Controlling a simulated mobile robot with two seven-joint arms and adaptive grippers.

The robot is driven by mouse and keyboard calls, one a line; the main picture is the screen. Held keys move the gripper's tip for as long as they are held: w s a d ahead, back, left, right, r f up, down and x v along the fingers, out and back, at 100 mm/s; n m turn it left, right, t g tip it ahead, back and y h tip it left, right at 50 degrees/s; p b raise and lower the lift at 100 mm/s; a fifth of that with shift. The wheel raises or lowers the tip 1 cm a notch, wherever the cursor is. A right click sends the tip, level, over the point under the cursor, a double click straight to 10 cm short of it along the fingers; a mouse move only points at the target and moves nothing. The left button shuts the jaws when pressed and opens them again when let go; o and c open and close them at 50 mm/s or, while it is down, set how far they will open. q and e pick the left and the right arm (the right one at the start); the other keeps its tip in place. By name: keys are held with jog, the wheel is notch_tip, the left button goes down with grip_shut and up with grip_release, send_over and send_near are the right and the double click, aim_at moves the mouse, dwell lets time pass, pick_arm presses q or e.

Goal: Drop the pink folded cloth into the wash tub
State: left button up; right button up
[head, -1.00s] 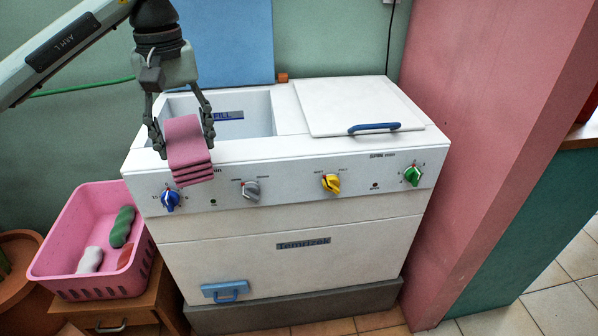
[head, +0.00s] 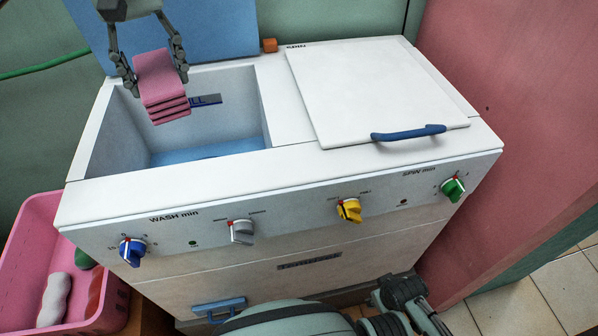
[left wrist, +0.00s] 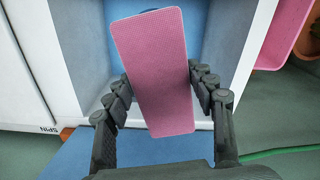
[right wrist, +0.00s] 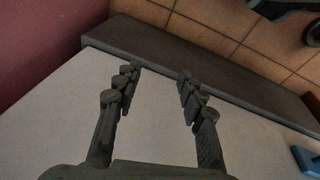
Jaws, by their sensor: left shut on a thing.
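The pink folded cloth (head: 162,80) hangs in my left gripper (head: 157,86), which is shut on it with one finger at each side. In the head view, the cloth shows above the open wash tub (head: 232,125), in front of the tub's back wall. The tub has grey-white walls and a blue bottom. In the left wrist view, the cloth (left wrist: 155,75) lies between the two fingers, with the blue tub bottom partly hidden behind it. My right gripper (right wrist: 156,76) is open and empty in front of the machine's lower body.
A closed white spin lid (head: 365,85) with a blue handle covers the machine's right side. Coloured knobs line the front panel. A pink basket (head: 25,245) with several items stands at lower left. A pink wall (head: 500,100) rises at right.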

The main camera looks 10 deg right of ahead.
pick_arm(q)
notch_tip(320, 180, down, 5)
jog(key=b, duration=0.2)
jog(key=shift+r+b, duration=0.15)
jog(key=shift+b, duration=0.15)
jog(key=shift+f, duration=0.4)
pick_arm(e)
notch_tip(320, 180, up, 9)
jog(key=w, duration=0.2)
jog(key=shift+f+t, duration=0.2)
jog(key=shift+t, duration=0.1)
pick_arm(q)
jog(key=o, duration=1.3)
notch_tip(320, 180, up, 12)
jog(key=shift+r, duration=0.1)
